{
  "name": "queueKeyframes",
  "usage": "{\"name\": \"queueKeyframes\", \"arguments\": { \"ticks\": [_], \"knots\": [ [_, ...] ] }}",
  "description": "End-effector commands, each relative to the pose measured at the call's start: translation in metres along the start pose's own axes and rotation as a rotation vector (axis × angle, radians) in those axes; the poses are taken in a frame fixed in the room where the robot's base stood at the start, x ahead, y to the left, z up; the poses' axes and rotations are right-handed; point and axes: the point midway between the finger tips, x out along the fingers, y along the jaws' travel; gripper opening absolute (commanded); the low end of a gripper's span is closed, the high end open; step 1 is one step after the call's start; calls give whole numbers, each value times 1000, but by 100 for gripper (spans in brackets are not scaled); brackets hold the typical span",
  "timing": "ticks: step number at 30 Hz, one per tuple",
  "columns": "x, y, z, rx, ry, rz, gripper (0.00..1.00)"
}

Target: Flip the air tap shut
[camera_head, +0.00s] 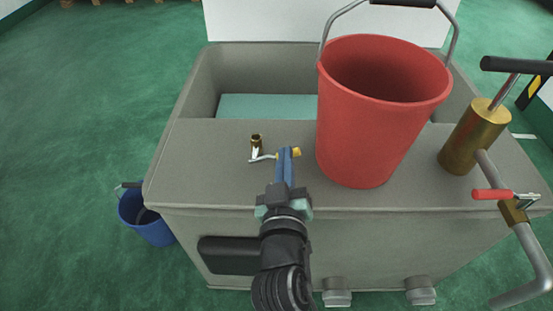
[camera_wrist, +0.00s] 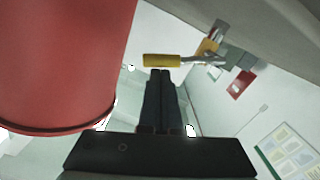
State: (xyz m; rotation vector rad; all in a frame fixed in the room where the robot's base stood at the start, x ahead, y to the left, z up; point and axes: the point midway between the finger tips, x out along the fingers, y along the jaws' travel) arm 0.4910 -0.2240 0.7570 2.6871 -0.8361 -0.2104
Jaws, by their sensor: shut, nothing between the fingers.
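The air tap (camera_head: 256,143) is a small brass fitting on top of the grey tank. Its silver lever runs to the right and ends in a yellow grip (camera_head: 296,152). In the wrist view, the yellow grip (camera_wrist: 162,60) lies across the picture just beyond my fingertips, and its lever leads right to the brass tap body (camera_wrist: 208,45). My gripper (camera_head: 287,153) is shut and empty, its blue fingers beside the yellow grip. The shut fingers also show in the wrist view (camera_wrist: 160,73). I cannot tell whether they touch the grip.
A large red bucket (camera_head: 374,120) stands on the tank (camera_head: 215,167) close to the right of my gripper, and fills the left of the wrist view. A brass cylinder with pipe and red lever (camera_head: 475,135) is at the right. A blue bucket (camera_head: 147,219) stands on the floor at left.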

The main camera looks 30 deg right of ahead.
Motion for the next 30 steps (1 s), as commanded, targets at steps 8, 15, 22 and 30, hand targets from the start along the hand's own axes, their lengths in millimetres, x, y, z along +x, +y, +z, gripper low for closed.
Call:
{"name": "queueKeyframes", "arguments": {
  "ticks": [8, 15, 22, 30],
  "knots": [
    [1, 3, 20, 217, -2, -9, 0],
    [1, 3, 28, 337, -1, -16, 0],
    [1, 4, 30, 390, 0, -19, 0],
    [1, 3, 30, 401, 0, -20, 0]
  ]
}}
